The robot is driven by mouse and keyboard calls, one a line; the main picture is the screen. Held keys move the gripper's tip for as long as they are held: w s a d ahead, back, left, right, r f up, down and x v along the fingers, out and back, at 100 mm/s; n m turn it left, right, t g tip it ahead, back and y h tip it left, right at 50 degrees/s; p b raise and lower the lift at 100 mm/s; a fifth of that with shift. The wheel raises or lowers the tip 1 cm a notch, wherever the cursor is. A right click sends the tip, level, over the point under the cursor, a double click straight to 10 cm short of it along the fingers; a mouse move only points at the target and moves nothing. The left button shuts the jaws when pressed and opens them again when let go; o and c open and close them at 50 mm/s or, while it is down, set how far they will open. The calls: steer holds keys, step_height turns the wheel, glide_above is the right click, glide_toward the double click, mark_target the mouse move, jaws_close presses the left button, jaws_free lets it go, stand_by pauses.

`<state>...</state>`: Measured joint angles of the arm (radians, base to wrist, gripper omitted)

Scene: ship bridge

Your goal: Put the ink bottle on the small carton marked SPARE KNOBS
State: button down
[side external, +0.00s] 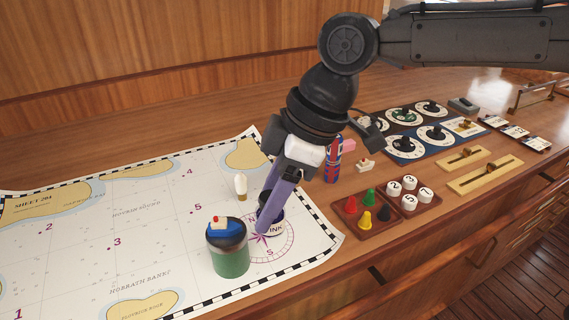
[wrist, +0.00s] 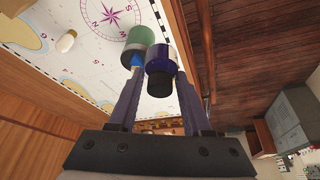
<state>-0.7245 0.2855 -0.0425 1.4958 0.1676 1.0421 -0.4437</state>
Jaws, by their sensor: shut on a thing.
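The ink bottle (side external: 276,228), dark with a white INK label, is over the compass rose of the chart. My gripper (side external: 266,218), with purple fingers, is shut on it. In the wrist view the bottle (wrist: 160,62) sits between the fingers (wrist: 156,88), its black cap toward me. Whether it touches the chart or is slightly raised is not clear. I cannot make out a carton marked SPARE KNOBS; a pink block (side external: 348,146) behind my gripper is partly hidden and shows no readable marking.
A pale bulb (side external: 241,186) stands behind. A red-blue can (side external: 334,160), peg trays (side external: 367,208) and dial panels (side external: 405,146) lie right. The chart's left is open.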

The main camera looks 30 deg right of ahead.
steer(key=w+d+r+m+t+h, duration=0.1)
steer(key=w+d+r+m, duration=0.1)
steer(key=w+d, duration=0.3)
steer(key=w+d+r+m, duration=0.2)
steer(key=d, duration=0.6)
steer(key=w+d+r+m+t+h, duration=0.1)
steer(key=w+d+r+m, duration=0.1)
steer(key=w+d, duration=0.3)
steer(key=w+a+f, duration=0.1)
steer(key=w+f, duration=0.5)
steer(key=w, duration=0.1)
steer(key=w+a+f, duration=0.1)
steer(key=w+f, duration=0.2)
steer(key=w, duration=0.1)
steer(key=shift+a+f, duration=0.3)
steer(key=shift+a, duration=0.05)
steer(key=shift+s+x, duration=0.15)
steer(key=shift+x, duration=0.8)
steer(key=shift+s+x, duration=0.15)
steer(key=shift+x, duration=0.85)
steer(key=shift+d+f, duration=0.2)
steer(key=shift+f, duration=0.1)
steer(key=shift+c, duration=1.7)
jaws_free()
steer(key=shift+r, duration=0.1)
